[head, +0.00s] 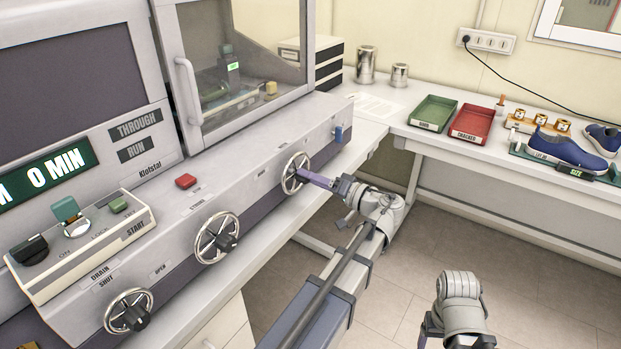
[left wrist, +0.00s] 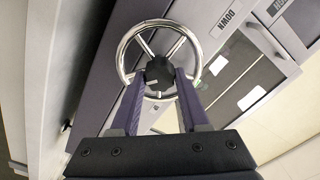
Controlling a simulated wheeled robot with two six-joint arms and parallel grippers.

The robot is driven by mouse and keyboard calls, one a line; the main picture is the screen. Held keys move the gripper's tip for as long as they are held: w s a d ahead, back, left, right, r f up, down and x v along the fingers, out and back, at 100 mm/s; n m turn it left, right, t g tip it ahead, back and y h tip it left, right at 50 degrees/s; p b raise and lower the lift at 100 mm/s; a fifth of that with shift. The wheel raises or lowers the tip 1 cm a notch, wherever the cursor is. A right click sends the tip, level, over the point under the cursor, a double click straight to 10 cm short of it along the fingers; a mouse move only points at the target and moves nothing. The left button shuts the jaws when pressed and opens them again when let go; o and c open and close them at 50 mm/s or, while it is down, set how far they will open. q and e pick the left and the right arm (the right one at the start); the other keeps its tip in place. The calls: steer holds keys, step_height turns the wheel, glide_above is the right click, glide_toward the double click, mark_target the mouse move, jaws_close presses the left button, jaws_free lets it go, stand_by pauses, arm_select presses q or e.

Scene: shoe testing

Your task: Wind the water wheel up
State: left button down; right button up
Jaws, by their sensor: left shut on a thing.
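Three spoked metal handwheels sit along the front of the grey machine. The far right wheel (head: 296,160) is the one my left gripper (head: 308,175) meets. In the left wrist view this wheel (left wrist: 124,50) faces me, with a chrome rim, three spokes and a dark hub (left wrist: 158,72). My left gripper's purple fingers (left wrist: 160,85) lie on both sides of the hub, shut on it. A label by the wheel appears to read DOWN (left wrist: 229,19), upside down. My right gripper (head: 428,328) is low at the bottom, mostly hidden by its own arm.
A middle wheel (head: 217,238) and a left wheel (head: 128,311), labelled DRAIN, share the panel. A red button (head: 186,181) sits above. A side bench holds a green tray (head: 433,113), a red tray (head: 473,125) and a blue shoe (head: 568,147). Open floor lies right of the machine.

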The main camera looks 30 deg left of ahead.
arm_select(q)
steer(key=shift+f+m, duration=0.15)
steer(key=shift+m, duration=4.65)
steer(key=shift+c, duration=2)
jaws_free()
steer(key=shift+d, duration=0.1)
steer(key=d, duration=0.7)
steer(key=shift+s+d, duration=0.3)
steer(key=shift+d, duration=0.05)
